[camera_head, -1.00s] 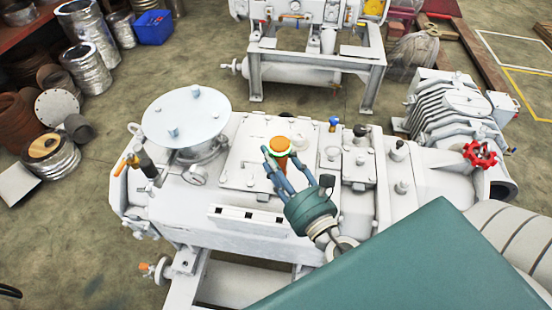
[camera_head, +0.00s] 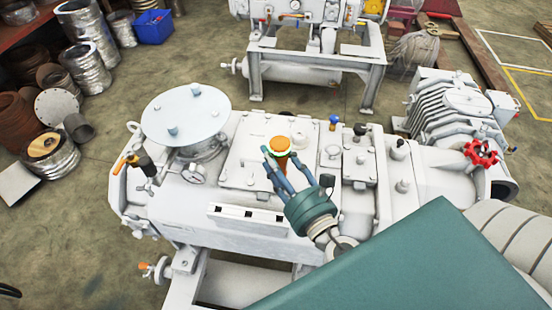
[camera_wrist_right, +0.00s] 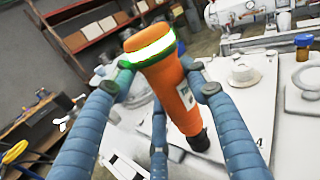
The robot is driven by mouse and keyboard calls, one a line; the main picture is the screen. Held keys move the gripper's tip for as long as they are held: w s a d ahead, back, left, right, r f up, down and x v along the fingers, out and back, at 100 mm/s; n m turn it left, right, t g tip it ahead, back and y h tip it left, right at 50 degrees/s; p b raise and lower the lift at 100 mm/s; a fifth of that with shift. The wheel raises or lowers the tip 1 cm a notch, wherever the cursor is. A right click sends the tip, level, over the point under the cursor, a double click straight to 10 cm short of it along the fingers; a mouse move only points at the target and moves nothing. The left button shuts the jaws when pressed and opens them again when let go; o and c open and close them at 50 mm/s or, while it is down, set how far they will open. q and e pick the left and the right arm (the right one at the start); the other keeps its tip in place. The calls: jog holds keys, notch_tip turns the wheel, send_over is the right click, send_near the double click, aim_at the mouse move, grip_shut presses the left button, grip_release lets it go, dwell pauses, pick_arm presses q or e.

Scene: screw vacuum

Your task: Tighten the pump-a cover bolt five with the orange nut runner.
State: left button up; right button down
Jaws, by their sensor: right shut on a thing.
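The orange nut runner (camera_head: 280,146) stands over the square cover plate (camera_head: 240,150) on top of the white pump. It also shows large in the right wrist view (camera_wrist_right: 172,85), slightly tilted, with a glowing green-white band near its top and a dark lower end toward the plate. My right gripper (camera_head: 279,162) is shut on the nut runner, its blue fingers around the body. Several bolts sit on the cover plate; I cannot tell which is bolt five, nor whether the tool's tip touches one. My left gripper is not in view.
A round flanged lid (camera_head: 186,115) stands left of the cover plate. A red handwheel (camera_head: 480,154) and a ribbed motor (camera_head: 455,105) are at right. Another white machine (camera_head: 315,50) stands behind. Metal cans and a blue bin (camera_head: 153,27) lie at upper left.

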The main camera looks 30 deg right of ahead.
aim_at(280, 154)
jog(key=shift+f+b, duration=0.35)
jog(key=shift+f, duration=0.05)
dwell(1.2)
jog(key=shift+r+p, duration=2.6)
jog(key=shift+r, duration=0.1)
jog(key=shift+f, duration=0.1)
